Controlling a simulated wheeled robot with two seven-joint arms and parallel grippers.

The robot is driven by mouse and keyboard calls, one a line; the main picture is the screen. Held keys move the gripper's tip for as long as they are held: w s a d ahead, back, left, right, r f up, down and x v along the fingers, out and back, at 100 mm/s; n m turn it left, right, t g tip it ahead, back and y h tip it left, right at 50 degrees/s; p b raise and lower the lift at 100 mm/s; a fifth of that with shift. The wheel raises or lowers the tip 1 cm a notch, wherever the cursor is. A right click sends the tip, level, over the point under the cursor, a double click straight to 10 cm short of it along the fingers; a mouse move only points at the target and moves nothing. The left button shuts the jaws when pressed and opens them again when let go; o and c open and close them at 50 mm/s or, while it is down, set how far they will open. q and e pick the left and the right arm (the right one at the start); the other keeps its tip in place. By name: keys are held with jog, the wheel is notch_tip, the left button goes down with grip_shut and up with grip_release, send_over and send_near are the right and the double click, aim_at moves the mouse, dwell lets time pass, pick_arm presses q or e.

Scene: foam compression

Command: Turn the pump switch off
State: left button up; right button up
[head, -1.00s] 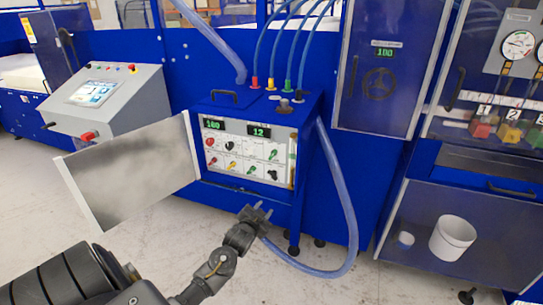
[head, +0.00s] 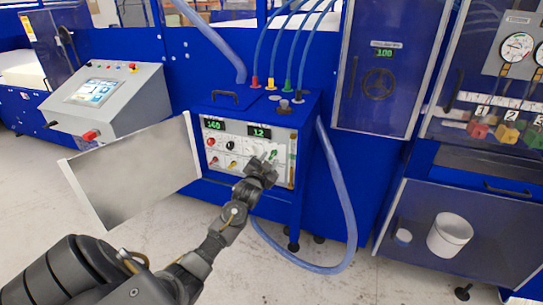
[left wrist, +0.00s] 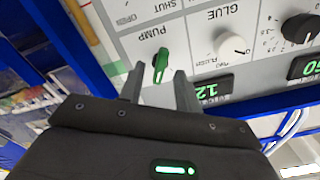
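The pump switch is a green lever (left wrist: 161,65) under the label PUMP on the white control panel; the left wrist view shows it upside down. In the head view, the green switch (head: 273,154) sits at the panel's upper right, just beyond my fingertips. My left gripper (head: 265,162) is in front of the panel. In the left wrist view, its two fingers (left wrist: 159,74) are apart, one on each side of the green lever. I cannot tell whether either finger touches it. My right gripper is not in view.
A white GLUE knob (left wrist: 232,45) and a black knob (left wrist: 299,28) are beside the pump switch. The cabinet's open metal door (head: 130,170) stands out to the left. A blue hose (head: 342,200) hangs on the right. The floor in front is clear.

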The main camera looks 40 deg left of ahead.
aim_at(273, 155)
pick_arm(q)
jog(key=shift+x, duration=1.35)
jog(key=shift+c, duration=0.2)
grip_shut()
